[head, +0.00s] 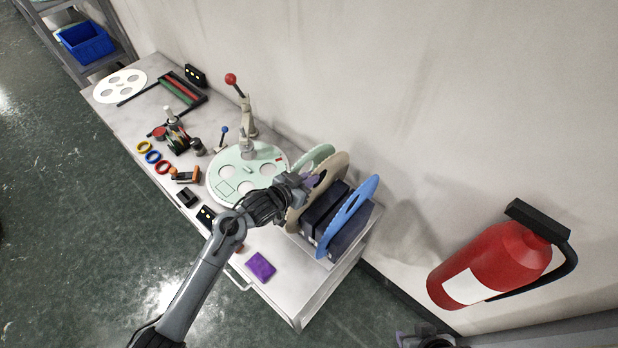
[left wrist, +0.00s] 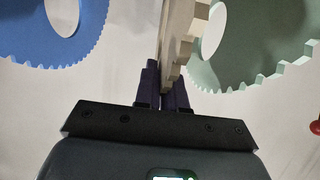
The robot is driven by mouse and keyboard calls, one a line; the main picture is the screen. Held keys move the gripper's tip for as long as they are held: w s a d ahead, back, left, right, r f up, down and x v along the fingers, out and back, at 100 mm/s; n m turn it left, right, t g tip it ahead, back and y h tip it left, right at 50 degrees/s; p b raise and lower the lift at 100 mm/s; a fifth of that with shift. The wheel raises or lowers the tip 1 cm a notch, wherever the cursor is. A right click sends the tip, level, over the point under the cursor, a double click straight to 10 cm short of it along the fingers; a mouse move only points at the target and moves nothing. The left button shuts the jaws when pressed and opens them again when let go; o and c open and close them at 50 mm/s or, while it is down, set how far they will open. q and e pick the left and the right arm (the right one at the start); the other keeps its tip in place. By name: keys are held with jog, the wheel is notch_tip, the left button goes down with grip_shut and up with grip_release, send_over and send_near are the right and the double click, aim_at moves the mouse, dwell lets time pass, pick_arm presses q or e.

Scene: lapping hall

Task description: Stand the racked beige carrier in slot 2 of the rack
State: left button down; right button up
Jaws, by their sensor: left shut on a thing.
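The beige carrier (head: 335,168) is a thin toothed disc standing nearly upright at the rack, between a pale green carrier (head: 316,154) and the rack's dark blocks (head: 325,205). My left gripper (head: 308,181) is shut on its edge. In the left wrist view the beige carrier (left wrist: 178,45) is seen edge-on between the fingers (left wrist: 163,85). A blue carrier (head: 362,200) stands tilted at the rack's right end. The beige disc's lower edge and its slot are hidden, so I cannot tell whether it is seated. Part of my right gripper (head: 425,338) shows at the bottom edge.
A mint lapping plate (head: 228,190) with a red-knobbed lever (head: 231,80) is left of the rack. A purple block (head: 260,267) lies near the front edge. Coloured rings and small tools crowd the left. The wall is close behind; a red extinguisher (head: 490,265) is at right.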

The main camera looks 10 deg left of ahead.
pick_arm(q)
jog(key=shift+f, duration=0.3)
jog(key=c, duration=1.1)
grip_release()
jog(key=shift+c, duration=0.2)
jog(key=shift+f, duration=0.2)
jog(key=v, duration=1.1)
jog(key=shift+b, duration=0.4)
jog(key=shift+w+r, duration=0.15)
